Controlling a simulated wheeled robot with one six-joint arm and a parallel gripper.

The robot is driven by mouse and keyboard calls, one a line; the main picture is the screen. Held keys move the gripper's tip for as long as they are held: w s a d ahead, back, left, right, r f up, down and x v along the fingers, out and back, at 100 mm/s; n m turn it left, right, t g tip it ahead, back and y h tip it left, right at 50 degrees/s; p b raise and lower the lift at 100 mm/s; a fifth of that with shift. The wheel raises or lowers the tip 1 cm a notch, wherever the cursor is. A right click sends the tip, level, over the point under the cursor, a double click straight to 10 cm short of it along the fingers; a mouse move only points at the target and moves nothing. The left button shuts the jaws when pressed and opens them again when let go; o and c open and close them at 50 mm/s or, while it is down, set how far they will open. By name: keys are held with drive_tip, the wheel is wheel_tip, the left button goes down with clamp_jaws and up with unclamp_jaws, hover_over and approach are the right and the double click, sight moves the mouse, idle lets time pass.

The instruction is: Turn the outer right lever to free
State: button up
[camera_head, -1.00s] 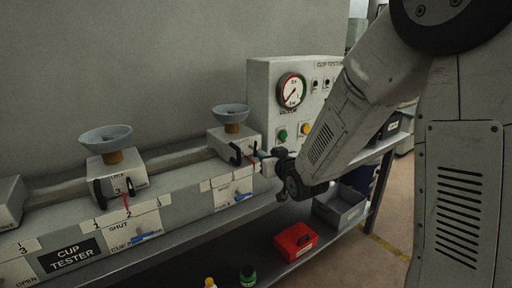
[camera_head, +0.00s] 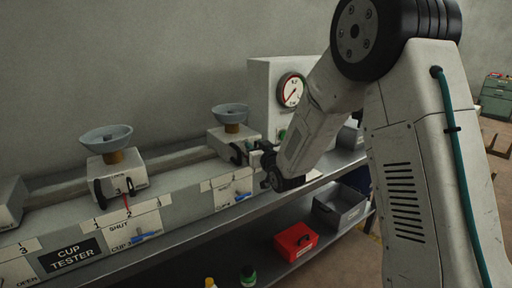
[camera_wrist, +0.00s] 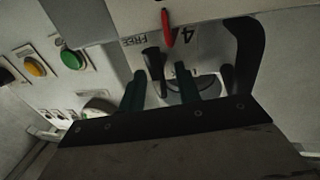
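The right cup unit is a pale box (camera_head: 222,141) under a grey bowl (camera_head: 230,113). In the wrist view, a short black lever (camera_wrist: 154,62) stands at its front, close to the upside-down FREE label (camera_wrist: 133,41) and the figure 4 (camera_wrist: 187,34). A red pointer (camera_wrist: 167,28) lies between label and figure. My gripper (camera_wrist: 160,88) has two dark green fingers apart, with the lever showing between them, nearer the left finger. I cannot tell whether they touch it. In the head view my gripper (camera_head: 262,155) is at the unit's right front, and the lever is hidden.
A black curved handle (camera_wrist: 248,55) stands right of the fingers in the wrist view. A gauge panel (camera_head: 262,90) stands behind my arm. Another cup unit (camera_head: 118,180) is at left. A red box (camera_head: 295,241) and grey bin (camera_head: 340,208) are on the lower shelf.

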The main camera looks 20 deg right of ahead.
clamp_jaws()
drive_tip(key=shift+m, duration=0.3)
drive_tip(key=m, duration=0.2)
drive_tip(key=m+g, duration=0.1)
drive_tip(key=m, duration=0.1)
drive_tip(key=shift+w+d, duration=0.1)
drive_tip(key=shift+d, duration=0.25)
drive_tip(key=m, duration=0.4)
drive_tip(key=shift+d+f+g+y, duration=0.2)
drive_tip(key=shift+f+g+y, duration=0.05)
drive_tip(key=shift+g+y, duration=0.05)
drive_tip(key=m, duration=0.2)
drive_tip(key=m+y, duration=0.1)
drive_tip(key=m, duration=0.1)
drive_tip(key=shift+w+d+f+g, duration=0.1)
drive_tip(key=shift+d+f+g, duration=0.1)
drive_tip(key=shift+f+g, duration=0.15)
drive_tip(key=shift+f+m+g+y, duration=0.15)
drive_tip(key=shift+m+y, duration=0.1)
drive_tip(key=shift+m, duration=0.55)
drive_tip(key=shift+f+m+g+y, duration=0.1)
drive_tip(key=shift+m+y, duration=0.15)
drive_tip(key=shift+m, duration=0.55)
